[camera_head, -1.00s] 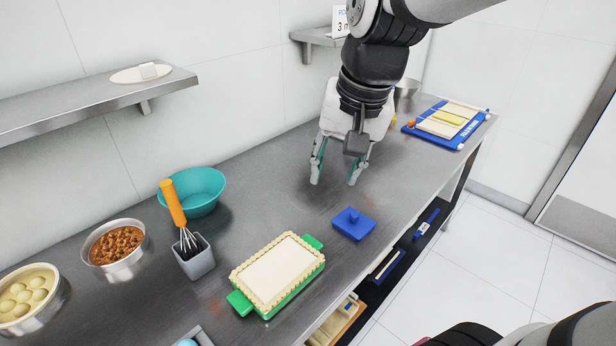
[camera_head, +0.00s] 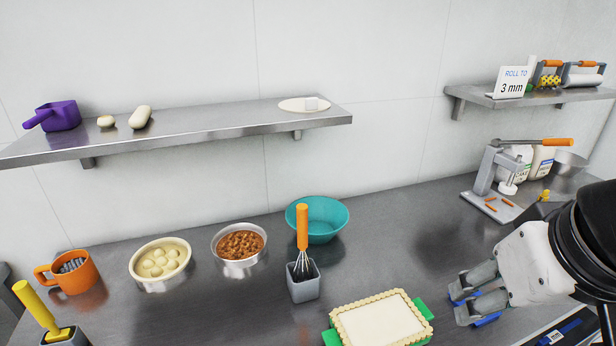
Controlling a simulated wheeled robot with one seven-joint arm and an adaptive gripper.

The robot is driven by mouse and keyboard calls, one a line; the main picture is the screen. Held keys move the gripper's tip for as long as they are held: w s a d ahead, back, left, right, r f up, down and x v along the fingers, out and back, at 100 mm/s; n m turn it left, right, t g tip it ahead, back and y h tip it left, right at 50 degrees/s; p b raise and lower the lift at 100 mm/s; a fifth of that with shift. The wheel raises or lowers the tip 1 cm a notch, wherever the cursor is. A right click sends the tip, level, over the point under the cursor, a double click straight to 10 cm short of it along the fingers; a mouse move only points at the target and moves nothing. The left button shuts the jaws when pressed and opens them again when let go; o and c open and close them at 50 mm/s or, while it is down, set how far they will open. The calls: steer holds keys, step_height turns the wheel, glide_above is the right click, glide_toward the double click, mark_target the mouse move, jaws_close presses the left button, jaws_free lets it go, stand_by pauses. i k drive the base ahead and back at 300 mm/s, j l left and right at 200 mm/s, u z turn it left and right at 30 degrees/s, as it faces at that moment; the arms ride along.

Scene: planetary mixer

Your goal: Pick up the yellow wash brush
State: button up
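The yellow wash brush (camera_head: 36,305) stands tilted in a dark grey holder (camera_head: 66,341) at the bottom left corner, handle up and leaning left. Its lower end is hidden in the holder, and the holder is cut off by the picture's edge. My gripper (camera_head: 457,304) is at the lower right, far from the brush across the counter. Its two fingers point left and are apart, with nothing seen between them.
Between brush and gripper stand an orange mug (camera_head: 85,277), a dough bowl (camera_head: 147,282), a filling bowl (camera_head: 240,262), a teal bowl (camera_head: 335,232), a whisk (camera_head: 302,228) in a grey holder and a pie in a green tray (camera_head: 418,309). A steel shelf (camera_head: 215,129) hangs above.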

mark_target(24, 291)
steer(key=u, duration=1.75)
steer(key=z, duration=1.15)
steer(key=j+u, duration=0.2)
steer(key=j, duration=0.3)
steer(key=j+u, duration=0.25)
steer(key=j, duration=0.2)
steer(key=i+j+u, duration=0.2)
steer(key=j, duration=0.25)
steer(key=j+u, duration=0.25)
steer(key=j, duration=0.25)
steer(key=i+j+u, duration=0.2)
steer(key=j, duration=0.2)
steer(key=k, duration=0.05)
